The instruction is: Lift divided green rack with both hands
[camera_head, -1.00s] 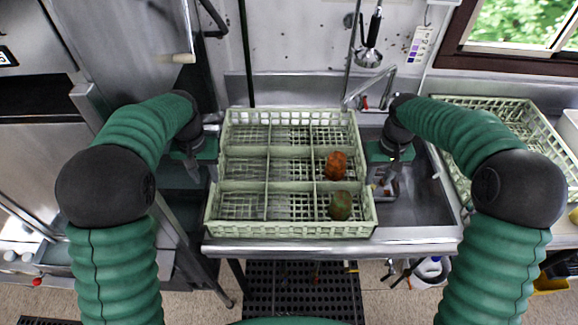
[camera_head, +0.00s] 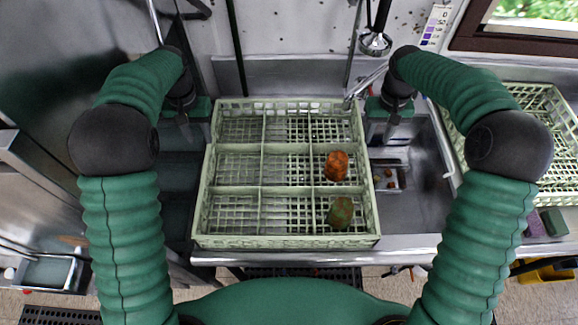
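The divided green rack (camera_head: 262,165) rests on the steel counter, split by thin walls into several square compartments. A reddish-orange piece (camera_head: 336,165) stands in its middle right compartment and a green-brown piece (camera_head: 340,212) in the front right one. My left gripper (camera_head: 187,132) is beside the rack's left wall towards the back. My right gripper (camera_head: 388,130) is beside the right wall towards the back. Both point down. The fingers are small and dark, and I cannot tell whether they are open or touch the rack.
A steel sink (camera_head: 410,205) lies right of the rack, with a small tray (camera_head: 387,176) in it. A second green rack (camera_head: 535,115) stands at the far right. A faucet (camera_head: 366,82) rises behind the rack's back right corner. The counter's front edge (camera_head: 300,257) is close to the rack.

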